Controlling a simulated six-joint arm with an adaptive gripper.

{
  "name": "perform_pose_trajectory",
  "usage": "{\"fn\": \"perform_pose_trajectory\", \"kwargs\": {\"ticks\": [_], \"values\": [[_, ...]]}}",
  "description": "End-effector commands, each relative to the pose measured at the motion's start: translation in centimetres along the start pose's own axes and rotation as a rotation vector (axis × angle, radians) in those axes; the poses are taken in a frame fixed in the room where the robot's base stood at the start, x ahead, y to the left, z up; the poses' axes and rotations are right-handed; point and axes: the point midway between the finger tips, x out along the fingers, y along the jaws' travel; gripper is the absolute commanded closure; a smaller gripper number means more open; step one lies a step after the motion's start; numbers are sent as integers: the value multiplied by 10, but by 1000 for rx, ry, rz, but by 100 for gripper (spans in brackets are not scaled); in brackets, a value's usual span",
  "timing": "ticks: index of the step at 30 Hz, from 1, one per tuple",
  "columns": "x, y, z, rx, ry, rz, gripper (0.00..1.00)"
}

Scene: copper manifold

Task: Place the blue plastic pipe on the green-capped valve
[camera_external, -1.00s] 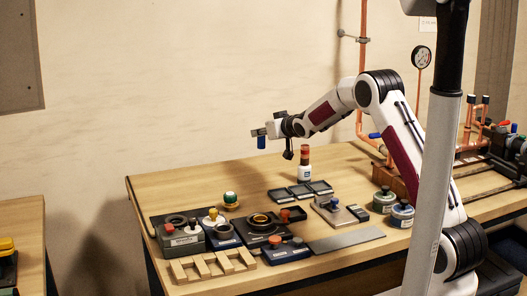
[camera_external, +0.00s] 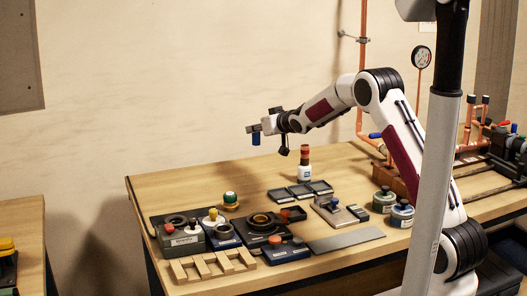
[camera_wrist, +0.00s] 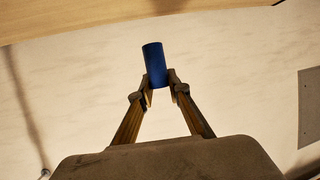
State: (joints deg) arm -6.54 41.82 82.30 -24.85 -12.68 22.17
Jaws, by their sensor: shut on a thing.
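The blue plastic pipe (camera_external: 256,139) is a short cylinder in my gripper (camera_external: 254,129), high above the back left part of the bench. In the wrist view the pipe (camera_wrist: 154,62) sticks out beyond the fingertips of my gripper (camera_wrist: 161,88), which are closed on its near end. A small brass piece with a green and white cap (camera_external: 230,197), which looks like the green-capped valve, stands upright on the bench. It is below and a little left of the pipe in the external view, well apart from it.
Dark boxes with knobs and rings (camera_external: 184,240) crowd the bench in front of the valve, with a wooden rack (camera_external: 214,266) nearest. The bench's back left is clear.

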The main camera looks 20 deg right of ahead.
Motion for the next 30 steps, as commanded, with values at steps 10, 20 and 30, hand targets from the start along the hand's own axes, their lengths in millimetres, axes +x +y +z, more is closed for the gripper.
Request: {"fn": "perform_pose_trajectory", "kwargs": {"ticks": [10,20,30], "values": [[-18,-50,-26,-22,1,-50,96],[-49,-108,-39,-39,1,-95,96],[-92,-166,-38,-58,-1,-141,96]]}}
